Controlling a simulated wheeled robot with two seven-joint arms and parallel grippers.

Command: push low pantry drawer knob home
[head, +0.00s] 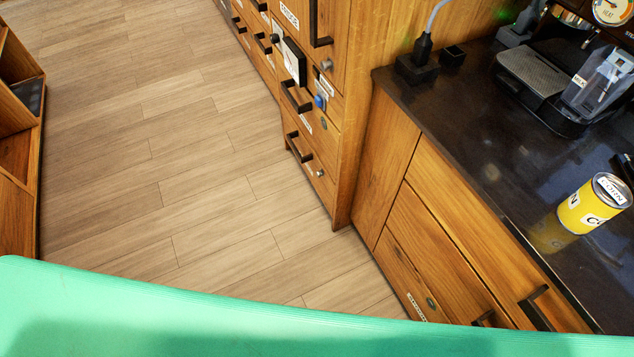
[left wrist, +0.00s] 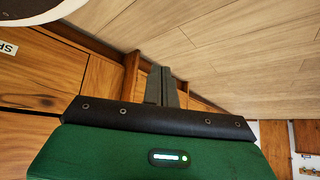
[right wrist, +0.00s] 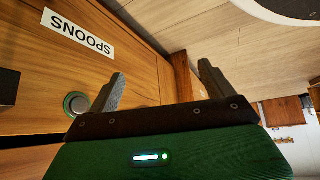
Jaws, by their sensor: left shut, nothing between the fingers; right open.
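In the head view the pantry cabinet (head: 357,60) stands at the centre, left of the counter. Its low drawer (head: 310,150) has a dark bar handle (head: 299,147) and a small round metal knob (head: 320,173) near its right side. A blue knob (head: 320,101) and a grey knob (head: 327,65) sit higher. How far the low knob stands out is too small to tell. My left gripper (left wrist: 161,70) is shut and empty, beside wooden fronts above the floor. My right gripper (right wrist: 162,70) is open and empty, near a SPOONS label (right wrist: 78,33). Neither gripper shows in the head view.
A dark counter (head: 480,110) on the right holds a yellow can (head: 580,210) and a coffee machine (head: 560,85). Counter drawers (head: 440,240) with dark handles lie below. A wooden shelf unit (head: 15,140) stands far left. The plank floor (head: 170,150) between is clear.

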